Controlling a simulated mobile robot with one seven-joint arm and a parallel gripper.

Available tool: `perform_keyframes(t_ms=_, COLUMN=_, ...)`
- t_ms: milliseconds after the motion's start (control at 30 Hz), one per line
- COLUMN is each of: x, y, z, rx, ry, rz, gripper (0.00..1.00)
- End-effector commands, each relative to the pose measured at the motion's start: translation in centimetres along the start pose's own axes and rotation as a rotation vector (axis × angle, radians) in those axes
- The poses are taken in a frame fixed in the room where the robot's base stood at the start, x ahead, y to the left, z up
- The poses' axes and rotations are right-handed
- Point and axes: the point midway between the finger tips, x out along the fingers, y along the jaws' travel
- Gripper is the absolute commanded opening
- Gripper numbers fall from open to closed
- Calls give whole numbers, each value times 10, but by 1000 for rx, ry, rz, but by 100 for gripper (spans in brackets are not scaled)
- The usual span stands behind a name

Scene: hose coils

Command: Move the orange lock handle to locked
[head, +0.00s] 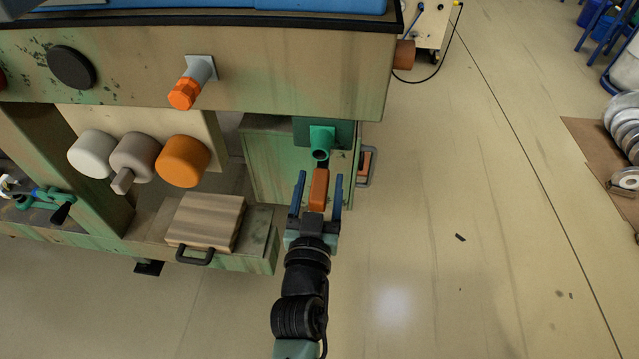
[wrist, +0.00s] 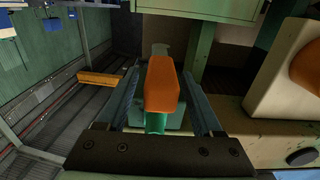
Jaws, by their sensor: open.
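The orange lock handle (head: 319,189) points toward me from a green lock body (head: 321,140) on the right end of the green cabinet. My gripper (head: 320,194) is open, with one blue finger on each side of the handle. In the wrist view the handle (wrist: 161,84) lies between the two fingers (wrist: 162,95), with a visible gap on the left and a smaller one on the right. Part of the green lock body shows below the handle there. I cannot tell whether a finger touches it.
An orange-tipped grey fitting (head: 186,93) sticks out of the bench front at upper left. White, grey and orange knobs (head: 182,161) sit below it. A wooden block (head: 206,221) rests on a drawer with a black handle (head: 195,256). The floor (head: 460,200) to the right is mostly clear.

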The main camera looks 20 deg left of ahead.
Motion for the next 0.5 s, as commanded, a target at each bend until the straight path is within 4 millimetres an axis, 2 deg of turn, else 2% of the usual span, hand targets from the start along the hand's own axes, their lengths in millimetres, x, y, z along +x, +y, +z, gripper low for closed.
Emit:
perform_keyframes(t_ms=33, x=0, y=0, z=0, rx=0, ry=0, rz=0, gripper=68)
perform_keyframes(t_ms=67, x=0, y=0, z=0, rx=0, ry=0, rz=0, gripper=62)
perform_keyframes(t_ms=400, x=0, y=0, z=0, rx=0, ry=0, rz=0, gripper=1)
perform_keyframes(t_ms=500, x=0, y=0, z=0, rx=0, ry=0, rz=0, gripper=0)
